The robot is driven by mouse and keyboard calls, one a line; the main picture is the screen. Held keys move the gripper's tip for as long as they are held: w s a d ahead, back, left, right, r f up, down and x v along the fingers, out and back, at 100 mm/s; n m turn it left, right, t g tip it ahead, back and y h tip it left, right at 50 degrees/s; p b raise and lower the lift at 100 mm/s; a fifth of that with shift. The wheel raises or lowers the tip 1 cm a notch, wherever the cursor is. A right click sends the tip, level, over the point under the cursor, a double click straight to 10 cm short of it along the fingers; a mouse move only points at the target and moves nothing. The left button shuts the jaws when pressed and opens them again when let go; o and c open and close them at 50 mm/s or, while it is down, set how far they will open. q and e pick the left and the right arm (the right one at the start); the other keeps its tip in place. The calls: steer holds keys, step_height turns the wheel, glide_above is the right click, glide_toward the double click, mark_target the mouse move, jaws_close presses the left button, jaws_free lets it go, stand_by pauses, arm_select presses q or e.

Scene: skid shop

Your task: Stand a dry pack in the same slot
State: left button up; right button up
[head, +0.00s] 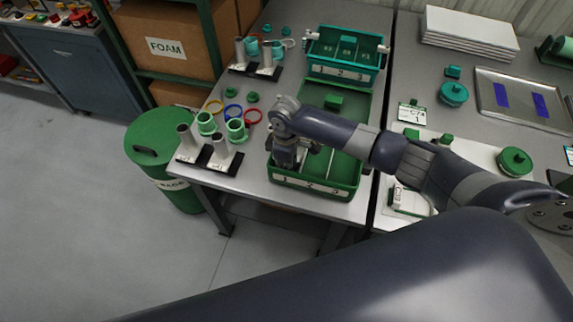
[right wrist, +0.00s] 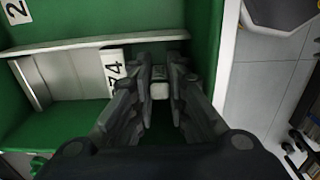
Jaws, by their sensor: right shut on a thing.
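The green crate (head: 345,192) on the near table has a front strip numbered 1, 2, 3. My right gripper (head: 285,163) points down into its left slot, number 1. In the right wrist view the right gripper (right wrist: 160,88) is shut on a small white thing (right wrist: 159,91), likely the dry pack, mostly hidden between the fingers. A pale grey and white piece (right wrist: 85,74) marked "74" is in the slot beside the fingers, close to a divider (right wrist: 95,43). Whether the held thing touches the crate floor cannot be told. My left gripper is not in view.
A teal crate (head: 343,70) stands behind the green one. Grey pipes on black stands (head: 221,153) and coloured rings (head: 252,117) lie to the left. On the right table are a metal tray (head: 497,82), a green lid (head: 514,161) and a card (head: 411,114).

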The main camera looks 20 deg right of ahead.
steer(key=shift+f, duration=0.2)
stand_by(0.5)
steer(key=o, duration=0.9)
steer(key=shift+f, duration=0.1)
steer(key=shift+o, duration=0.2)
steer(key=shift+s+a, duration=0.1)
steer(key=shift+s, duration=0.1)
steer(key=shift+o, duration=0.7)
step_height(320, 180, up, 3)
steer(key=p, duration=0.3)
steer(key=shift+w+p, duration=0.1)
steer(key=shift+p, duration=0.25)
step_height(320, 180, up, 8)
steer(key=p, duration=0.8)
steer(key=shift+r, duration=0.2)
